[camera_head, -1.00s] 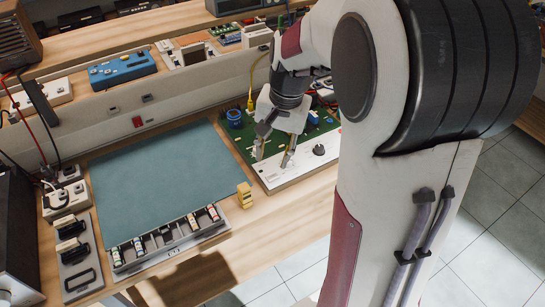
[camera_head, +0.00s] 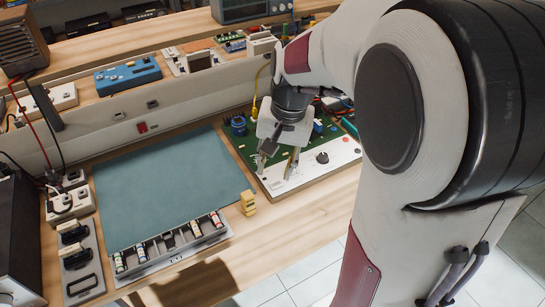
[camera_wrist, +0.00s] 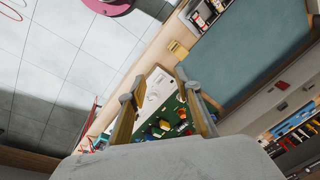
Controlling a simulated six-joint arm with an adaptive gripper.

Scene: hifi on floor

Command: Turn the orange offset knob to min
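The board (camera_head: 300,184) has a white front panel and a green circuit area behind it, on the bench right of the mat. A black knob (camera_head: 322,157) stands on the white panel, right of my gripper. My gripper (camera_head: 275,173) is open, pointing down over the left part of the panel; I cannot tell whether its tips touch it. In the wrist view my gripper (camera_wrist: 153,86) has both fingers apart, with the white panel (camera_wrist: 157,85) showing between them and nothing held. I cannot make out an orange knob on the panel in either view; the fingers may hide it.
A yellow block (camera_head: 248,203) stands on the bench left of the board. A blue-green mat (camera_head: 165,185) lies clear farther left, with a grey tray (camera_head: 172,250) of small cylinders at its front. A yellow cable (camera_head: 255,105) and a blue part (camera_head: 238,125) are behind my gripper.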

